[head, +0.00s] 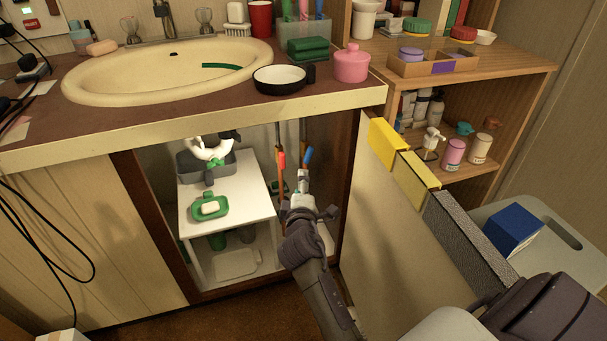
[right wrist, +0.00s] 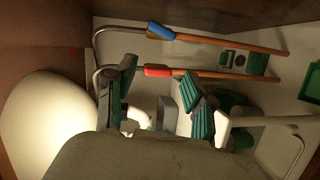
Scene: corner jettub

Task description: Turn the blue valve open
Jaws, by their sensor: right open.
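The blue valve (head: 308,156) has a short blue handle and sits on a pipe inside the open cabinet under the sink. It also shows at the top of the right wrist view (right wrist: 161,32). A red valve handle (head: 282,161) is beside it to the left; in the right wrist view it lies below the blue one. My right gripper (head: 295,189) is in the cabinet opening, just below the two handles in the head view. Its fingers (right wrist: 160,100) are apart and empty, not touching the blue handle as far as I can see. My left gripper is not in view.
A white stand (head: 237,187) inside the cabinet holds a green soap dish (head: 209,208) and a grey bin (head: 191,167). The open cabinet door (head: 385,225), with yellow sponges (head: 388,146), stands right of my arm.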

